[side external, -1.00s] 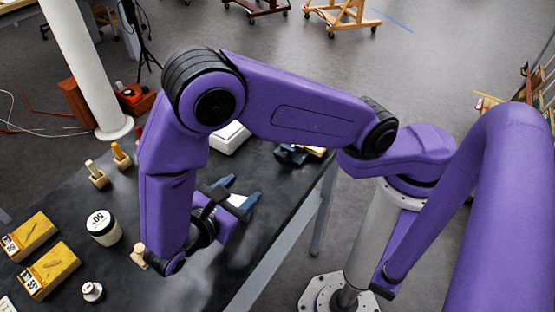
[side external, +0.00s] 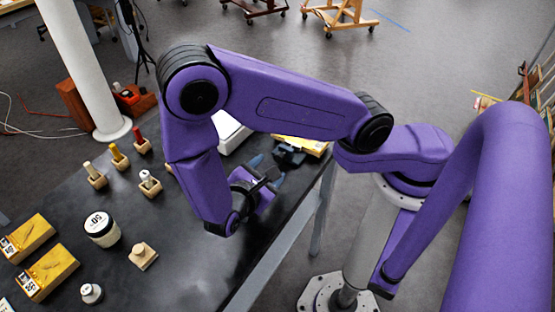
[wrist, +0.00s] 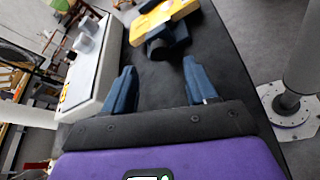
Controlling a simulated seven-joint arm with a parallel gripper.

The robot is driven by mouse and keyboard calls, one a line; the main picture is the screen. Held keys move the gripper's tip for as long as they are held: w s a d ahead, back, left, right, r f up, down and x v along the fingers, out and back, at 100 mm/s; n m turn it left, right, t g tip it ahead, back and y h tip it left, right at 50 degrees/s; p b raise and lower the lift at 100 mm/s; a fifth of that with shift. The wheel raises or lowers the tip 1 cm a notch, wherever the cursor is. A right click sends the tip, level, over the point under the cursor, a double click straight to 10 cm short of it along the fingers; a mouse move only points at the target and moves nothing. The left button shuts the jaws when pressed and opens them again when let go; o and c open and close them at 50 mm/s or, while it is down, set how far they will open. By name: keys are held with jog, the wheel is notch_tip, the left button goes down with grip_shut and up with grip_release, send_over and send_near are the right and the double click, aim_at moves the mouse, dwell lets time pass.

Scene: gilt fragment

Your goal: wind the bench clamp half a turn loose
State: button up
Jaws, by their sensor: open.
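The bench clamp appears to be the small dark blue-black device (side external: 288,153) near the table's right edge, beside a yellow item. It also shows in the wrist view (wrist: 168,44), ahead of my fingers; its handle cannot be made out clearly. My gripper (side external: 268,170) is open, its blue fingers pointing toward the clamp. In the wrist view my gripper (wrist: 159,80) has nothing between its fingers, and the clamp lies beyond the fingertips with a gap.
A white case (side external: 231,132) stands left of the clamp, close to my left finger in the wrist view (wrist: 98,72). The yellow item (side external: 301,143) lies behind the clamp. A lidded jar (side external: 101,229), yellow boxes (side external: 48,272) and a wooden block (side external: 142,256) stand on the dark table (side external: 190,275).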

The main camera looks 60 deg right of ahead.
aim_at(277, 161)
jog(key=x, duration=0.6)
jog(key=shift+d+f, duration=0.15)
jog(key=shift+d, duration=0.1)
jog(key=c, duration=1.1)
